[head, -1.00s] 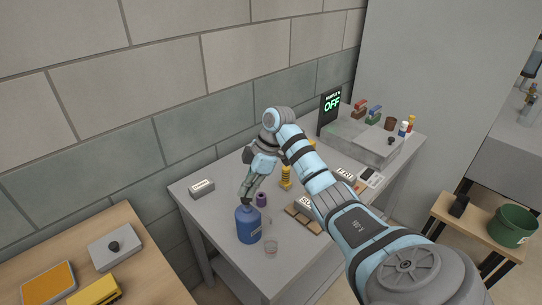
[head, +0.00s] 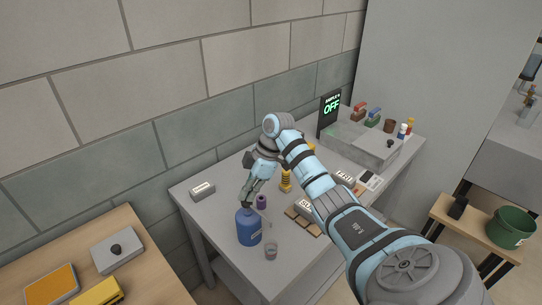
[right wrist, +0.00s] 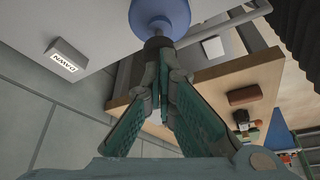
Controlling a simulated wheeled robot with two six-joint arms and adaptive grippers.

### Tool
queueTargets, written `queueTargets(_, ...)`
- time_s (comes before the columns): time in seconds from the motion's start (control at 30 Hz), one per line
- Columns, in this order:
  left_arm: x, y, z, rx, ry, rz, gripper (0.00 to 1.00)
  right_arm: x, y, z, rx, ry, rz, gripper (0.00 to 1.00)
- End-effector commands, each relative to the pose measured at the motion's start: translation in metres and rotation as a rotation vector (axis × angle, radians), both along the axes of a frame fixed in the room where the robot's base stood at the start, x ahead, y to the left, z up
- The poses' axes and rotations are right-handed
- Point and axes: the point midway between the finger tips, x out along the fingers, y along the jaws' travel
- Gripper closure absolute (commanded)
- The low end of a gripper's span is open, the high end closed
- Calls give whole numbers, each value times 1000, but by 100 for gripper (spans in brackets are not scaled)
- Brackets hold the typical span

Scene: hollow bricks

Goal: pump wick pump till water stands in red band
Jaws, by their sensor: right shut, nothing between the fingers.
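A blue bottle (head: 249,228) stands upright near the front left of the grey table (head: 192,213). A small clear cup (head: 271,251) stands beside it to the right; its band and water level are too small to tell. My right gripper (head: 247,202) is shut and empty, fingers pointing down at the bottle's dark top. In the right wrist view the closed fingertips (right wrist: 157,78) are right by the dark top (right wrist: 157,44) of the blue bottle (right wrist: 160,14); I cannot tell whether they touch. The fingers partly hide the top. My left gripper is out of view.
Labelled grey blocks (head: 202,190) lie about. A green OFF display (head: 331,106) stands behind. A wooden table (head: 150,262) is at the left.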

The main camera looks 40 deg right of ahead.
Motion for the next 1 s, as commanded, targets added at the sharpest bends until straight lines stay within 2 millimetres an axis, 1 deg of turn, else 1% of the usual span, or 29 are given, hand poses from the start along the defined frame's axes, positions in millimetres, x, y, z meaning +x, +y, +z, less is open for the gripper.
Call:
queueTargets(0.03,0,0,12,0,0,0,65,0,0,11,0,0,0,100)
queueTargets(0.3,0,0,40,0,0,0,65,0,0,36,0,-1,0,100)
queueTargets(0.5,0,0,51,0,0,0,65,0,0,54,0,-1,0,100)
queueTargets(0.6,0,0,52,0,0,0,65,0,0,56,0,0,-1,100)
queueTargets(1.0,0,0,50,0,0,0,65,0,0,54,0,-1,0,100)
